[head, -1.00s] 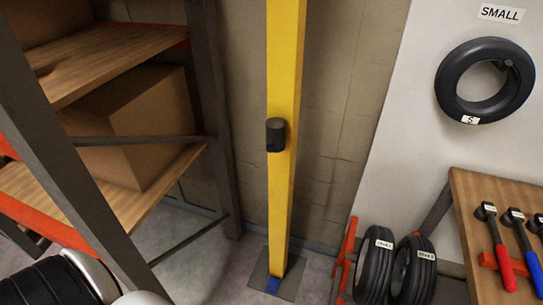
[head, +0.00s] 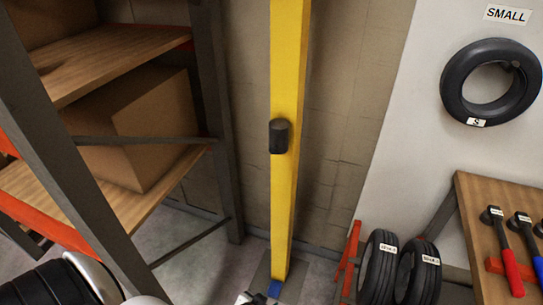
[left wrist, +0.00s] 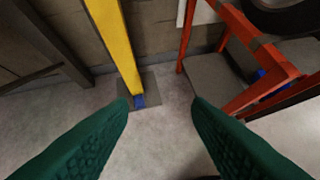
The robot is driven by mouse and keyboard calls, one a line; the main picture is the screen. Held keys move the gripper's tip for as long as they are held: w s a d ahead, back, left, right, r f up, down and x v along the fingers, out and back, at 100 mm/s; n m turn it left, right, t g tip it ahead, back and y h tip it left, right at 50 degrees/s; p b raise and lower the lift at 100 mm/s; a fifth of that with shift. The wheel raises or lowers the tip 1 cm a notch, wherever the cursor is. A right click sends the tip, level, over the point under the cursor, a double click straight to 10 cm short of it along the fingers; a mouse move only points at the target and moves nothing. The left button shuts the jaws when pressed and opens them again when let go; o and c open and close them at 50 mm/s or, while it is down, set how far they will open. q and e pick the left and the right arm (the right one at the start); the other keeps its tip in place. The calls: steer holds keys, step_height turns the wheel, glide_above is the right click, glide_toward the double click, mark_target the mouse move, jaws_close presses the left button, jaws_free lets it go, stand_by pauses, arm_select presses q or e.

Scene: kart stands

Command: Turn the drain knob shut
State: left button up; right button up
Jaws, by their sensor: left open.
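A dark, rounded cylinder (head: 279,136) sticks out from the front of the yellow post (head: 287,60). A small blue piece (head: 274,288) is at the foot of the post; it also shows in the left wrist view (left wrist: 139,101). I cannot tell whether either one is the drain knob, and no label marks it. My left gripper (left wrist: 161,104) is open and empty, its green fingers spread above the floor. In the left wrist view the blue piece lies beyond the fingers, near the left fingertip. My right gripper is not in view.
A rack with a cardboard box (head: 140,125) stands at the left. At the right are upright tires (head: 378,268) beside a red stand, a wooden bench (head: 478,215) with hammers, and a hung small tire (head: 490,82). Some floor is bare around the post.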

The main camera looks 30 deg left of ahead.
arm_select(q)
steer(key=w+a+r+n+t+y, duration=0.1)
steer(key=w+a+r+t, duration=0.1)
steer(key=w+r, duration=0.45)
steer(key=w+a+r+t, duration=0.2)
steer(key=w+a+r, duration=0.1)
steer(key=r, duration=0.6)
steer(key=n+t+y+b, duration=0.1)
steer(key=n+t+y, duration=0.15)
steer(key=t, duration=0.25)
glide_toward(272, 152)
steer(key=shift+m+y, duration=0.35)
steer(key=x, duration=0.3)
steer(key=p+x, duration=0.1)
steer(key=x, duration=0.5)
steer(key=shift+d+p, duration=0.25)
steer(key=shift+p, duration=0.15)
steer(key=shift+c, duration=0.6)
steer(key=c, duration=0.9)
